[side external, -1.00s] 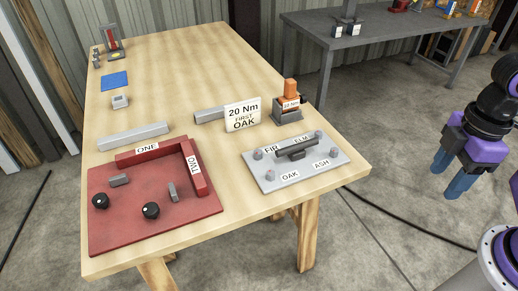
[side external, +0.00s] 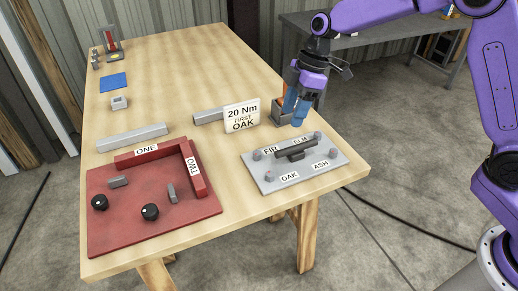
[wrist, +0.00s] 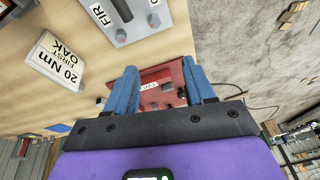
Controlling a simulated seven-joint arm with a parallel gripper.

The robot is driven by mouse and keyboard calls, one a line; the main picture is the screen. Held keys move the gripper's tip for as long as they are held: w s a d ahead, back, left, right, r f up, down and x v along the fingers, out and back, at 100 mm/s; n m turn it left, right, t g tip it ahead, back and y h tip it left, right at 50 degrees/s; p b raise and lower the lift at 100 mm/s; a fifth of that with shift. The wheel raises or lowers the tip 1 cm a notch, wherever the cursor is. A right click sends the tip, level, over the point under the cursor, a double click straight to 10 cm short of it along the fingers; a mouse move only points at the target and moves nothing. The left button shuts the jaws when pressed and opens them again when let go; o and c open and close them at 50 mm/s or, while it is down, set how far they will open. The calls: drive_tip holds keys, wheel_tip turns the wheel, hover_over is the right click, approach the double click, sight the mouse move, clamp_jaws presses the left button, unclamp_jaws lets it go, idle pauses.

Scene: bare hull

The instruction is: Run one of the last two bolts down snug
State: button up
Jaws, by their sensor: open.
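A grey plate (side external: 315,168) on the table bears bolts at its corners by the labels FIR, ELM, OAK and ASH, with a dark bar across its middle. It shows partly in the wrist view (wrist: 120,37). A white card (side external: 242,116) reads "20 Nm FIRST OAK". An orange-topped tool stood in a grey holder (side external: 281,112) behind the plate; my gripper (side external: 296,114) now largely hides it. My gripper is open, blue fingers pointing down at the holder. In the wrist view no tool shows between the fingers (wrist: 158,72); whether they surround it I cannot tell.
A red tray (side external: 120,232) with low walls marked ONE and TWO holds two black knobs and two grey blocks. Grey bars (side external: 132,137) lie behind it. A blue square (side external: 115,81) and a small stand are farther back. The table's middle is clear.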

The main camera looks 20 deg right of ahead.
drive_tip(key=w+d+f, duration=0.1)
drive_tip(key=w+f, duration=0.2)
drive_tip(key=w, duration=0.5)
drive_tip(key=n+y, duration=0.1)
approach(257, 152)
drive_tip(key=shift+t, duration=0.4)
drive_tip(key=x, duration=0.8)
drive_tip(key=shift+s+a+f, duration=0.15)
drive_tip(key=shift+s+f, duration=0.2)
drive_tip(key=shift+s, duration=0.05)
clamp_jaws()
